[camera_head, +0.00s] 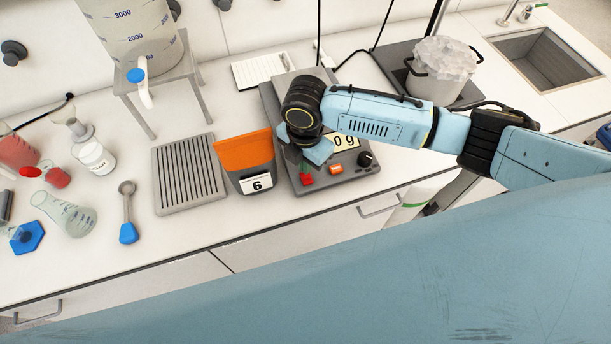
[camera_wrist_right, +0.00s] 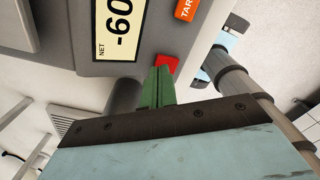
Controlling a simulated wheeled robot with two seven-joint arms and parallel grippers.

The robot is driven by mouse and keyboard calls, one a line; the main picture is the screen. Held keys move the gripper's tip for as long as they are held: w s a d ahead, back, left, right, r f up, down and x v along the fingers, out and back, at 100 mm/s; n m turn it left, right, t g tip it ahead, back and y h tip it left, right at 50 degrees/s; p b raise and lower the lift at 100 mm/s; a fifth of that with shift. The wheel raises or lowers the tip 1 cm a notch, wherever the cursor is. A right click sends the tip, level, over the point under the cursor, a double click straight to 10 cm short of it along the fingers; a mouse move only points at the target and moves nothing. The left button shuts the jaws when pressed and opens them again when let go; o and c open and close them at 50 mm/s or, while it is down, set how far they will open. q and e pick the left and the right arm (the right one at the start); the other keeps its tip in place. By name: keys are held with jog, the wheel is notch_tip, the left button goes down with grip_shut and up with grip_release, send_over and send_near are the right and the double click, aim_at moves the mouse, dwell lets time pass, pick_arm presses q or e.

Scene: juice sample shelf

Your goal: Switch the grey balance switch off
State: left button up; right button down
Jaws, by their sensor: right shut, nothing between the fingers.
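The grey balance (camera_head: 335,182) stands on the counter. Its front panel shows a display (camera_head: 344,141), an orange tare button (camera_head: 336,169) and a black knob (camera_head: 366,159). A red switch (camera_head: 307,180) sits at the panel's left. My right gripper (camera_head: 297,165) is over the panel, just behind the switch, and partly hides the balance. In the right wrist view the green fingers (camera_wrist_right: 158,88) are together and empty, their tips at or very near the red switch (camera_wrist_right: 168,62). I cannot tell whether they touch. The display (camera_wrist_right: 120,28) reads -60 there. My left gripper is not in view.
An orange container labelled 6 (camera_head: 243,155) stands close left of the balance. A ribbed grey plate (camera_head: 187,174), a blue-handled spoon (camera_head: 128,220) and glassware lie farther left. A pot (camera_head: 440,90) stands behind my right arm.

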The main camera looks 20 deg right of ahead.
jog(key=shift+f+b, duration=0.5)
jog(key=shift+f, duration=0.5)
dwell(0.6)
jog(key=shift+s, duration=0.1)
notch_tip(320, 180, up, 5)
jog(key=p, duration=0.5)
jog(key=shift+p, duration=0.3)
jog(key=shift+r+p, duration=0.5)
jog(key=shift+r, duration=0.55)
